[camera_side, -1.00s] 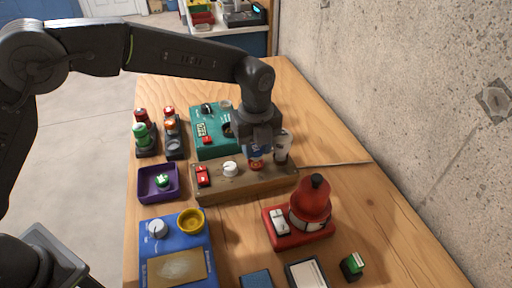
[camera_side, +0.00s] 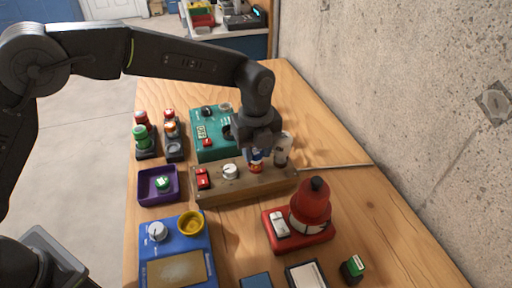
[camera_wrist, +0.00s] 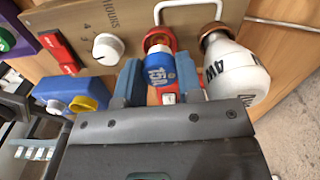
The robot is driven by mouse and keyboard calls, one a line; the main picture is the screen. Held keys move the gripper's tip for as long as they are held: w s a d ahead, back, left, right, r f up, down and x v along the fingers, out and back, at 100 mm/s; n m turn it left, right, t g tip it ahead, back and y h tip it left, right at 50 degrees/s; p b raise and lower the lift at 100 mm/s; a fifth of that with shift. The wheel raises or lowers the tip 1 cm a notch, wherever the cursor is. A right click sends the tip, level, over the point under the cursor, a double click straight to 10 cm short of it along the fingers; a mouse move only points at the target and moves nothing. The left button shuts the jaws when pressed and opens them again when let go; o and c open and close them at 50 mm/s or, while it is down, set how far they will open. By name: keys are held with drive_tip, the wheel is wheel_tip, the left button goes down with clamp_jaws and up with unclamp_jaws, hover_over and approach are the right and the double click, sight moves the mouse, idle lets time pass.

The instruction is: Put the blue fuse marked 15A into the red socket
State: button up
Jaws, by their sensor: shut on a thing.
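My gripper (camera_side: 257,142) is shut on the blue fuse (camera_wrist: 160,72), which has white lettering reading 15A. It also shows below the jaws in the side view (camera_side: 256,155). In the wrist view the gripper (camera_wrist: 158,88) has a blue finger on each side of the fuse. The fuse's far end is at the red socket (camera_wrist: 159,35) on the wooden panel (camera_side: 240,187). Its rim shows around and beyond that end. I cannot tell how deep the fuse sits.
A white bulb (camera_wrist: 238,68) stands close right of the fuse, in a copper-coloured holder. A white knob (camera_wrist: 108,48) and red switches (camera_wrist: 57,50) are to the left on the panel. A teal box (camera_side: 205,148) stands behind. A red lamp unit (camera_side: 312,205) is in front.

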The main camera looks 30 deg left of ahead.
sight(256, 151)
drive_tip(key=shift+f, duration=0.7)
drive_tip(key=shift+r, duration=0.2)
drive_tip(key=shift+r, duration=0.65)
drive_tip(key=shift+f, duration=0.8)
idle(0.7)
drive_tip(key=o, duration=0.6)
drive_tip(key=shift+r, duration=5.55)
